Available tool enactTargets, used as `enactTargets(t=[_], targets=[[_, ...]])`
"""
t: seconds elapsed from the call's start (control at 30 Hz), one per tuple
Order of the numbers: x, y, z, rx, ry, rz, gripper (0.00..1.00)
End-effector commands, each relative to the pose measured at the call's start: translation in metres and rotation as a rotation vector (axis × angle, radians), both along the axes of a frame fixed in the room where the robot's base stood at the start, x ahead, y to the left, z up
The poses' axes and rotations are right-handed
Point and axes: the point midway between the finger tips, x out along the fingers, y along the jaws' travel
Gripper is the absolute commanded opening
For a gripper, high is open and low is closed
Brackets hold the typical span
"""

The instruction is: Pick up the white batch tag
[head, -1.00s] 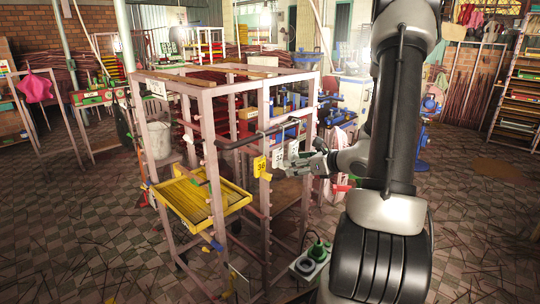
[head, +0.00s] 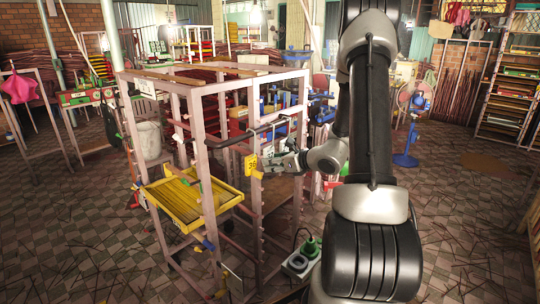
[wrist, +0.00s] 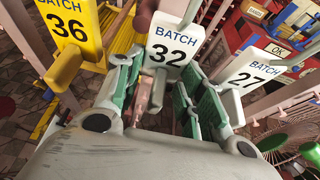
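A white tag reading "BATCH 32" (wrist: 175,42) hangs upright in the middle of the wrist view. A second white tag, "BATCH 27" (wrist: 252,70), is to its right, and a yellow tag, "BATCH 36" (wrist: 72,28), to its left. My gripper (wrist: 158,68) is open, with its green-padded fingers on either side of tag 32's lower end. A gap shows between the fingers; contact with the tag cannot be told. In the head view my gripper (head: 268,163) is beside the yellow tag (head: 251,165) and largely hides the white tags.
The tags hang at a pinkish metal rack (head: 207,150) holding a yellow tray (head: 190,200). A dark bar (head: 262,130) runs just above my gripper. A green-and-white object (head: 302,258) sits low in front.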

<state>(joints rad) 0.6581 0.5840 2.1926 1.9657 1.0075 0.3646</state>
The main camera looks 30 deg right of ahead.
Motion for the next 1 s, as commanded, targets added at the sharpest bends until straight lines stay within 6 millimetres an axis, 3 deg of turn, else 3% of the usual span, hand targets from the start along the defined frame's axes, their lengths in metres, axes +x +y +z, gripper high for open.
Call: enactTargets(t=[0.07, 0.47, 0.77, 1.0], targets=[[0.0, 0.0, 0.0, 0.0, 0.0, 0.0, 0.19], [0.0, 0.0, 0.004, -0.001, -0.001, 0.0, 0.19], [0.0, 0.0, 0.037, -0.004, -0.003, 0.002, 0.19], [-0.052, -0.021, 0.035, 0.001, 0.001, -0.007, 0.19]])
